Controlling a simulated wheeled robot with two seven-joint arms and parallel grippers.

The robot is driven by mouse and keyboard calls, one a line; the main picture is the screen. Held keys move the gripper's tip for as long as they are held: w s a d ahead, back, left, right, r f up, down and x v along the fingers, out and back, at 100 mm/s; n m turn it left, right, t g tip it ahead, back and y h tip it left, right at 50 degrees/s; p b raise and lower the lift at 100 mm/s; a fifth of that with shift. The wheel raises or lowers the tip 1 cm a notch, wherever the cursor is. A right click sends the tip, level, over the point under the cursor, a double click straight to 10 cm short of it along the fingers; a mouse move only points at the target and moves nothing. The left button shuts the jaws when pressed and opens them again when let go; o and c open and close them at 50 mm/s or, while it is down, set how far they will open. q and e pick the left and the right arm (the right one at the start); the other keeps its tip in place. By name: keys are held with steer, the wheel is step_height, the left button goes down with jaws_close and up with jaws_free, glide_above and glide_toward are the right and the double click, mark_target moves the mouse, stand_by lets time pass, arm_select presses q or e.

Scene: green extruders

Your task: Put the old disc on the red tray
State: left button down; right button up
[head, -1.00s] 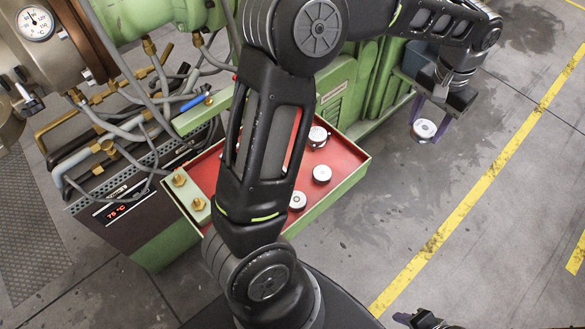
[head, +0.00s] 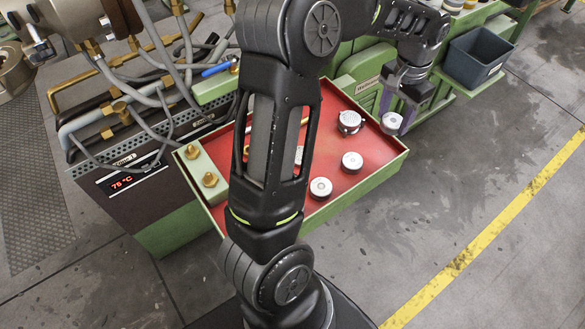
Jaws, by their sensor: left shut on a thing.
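My left gripper (head: 400,108) is shut on a pale round disc (head: 391,122), which I take for the old disc. It holds the disc at the far right rim of the red tray. I cannot tell how high above the rim the disc is. The red tray (head: 378,163) has a red floor and green walls. Several small metal discs stand on it, among them a disc at the back (head: 349,121), a middle disc (head: 352,162) and a front disc (head: 320,187). My left arm hides part of the tray. My right gripper is out of view.
A dark grey bin (head: 476,58) stands at the upper right beside the green machine. Hoses and brass fittings crowd the left, above a unit with a red temperature display (head: 122,182). Two brass knobs (head: 210,179) stand at the tray's left. Bare red floor shows between the discs.

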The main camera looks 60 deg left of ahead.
arm_select(q)
steer(key=shift+s+a+f, duration=0.2)
steer(key=shift+a+f, duration=0.15)
steer(key=shift+a, duration=0.05)
glide_above(378, 153)
step_height(378, 153, down, 6)
steer(key=shift+f, duration=0.1)
stand_by(0.3)
steer(key=shift+f+b, duration=0.35)
steer(key=shift+f, duration=1.5)
steer(key=shift+f, duration=0.1)
steer(key=c, duration=0.9)
jaws_free()
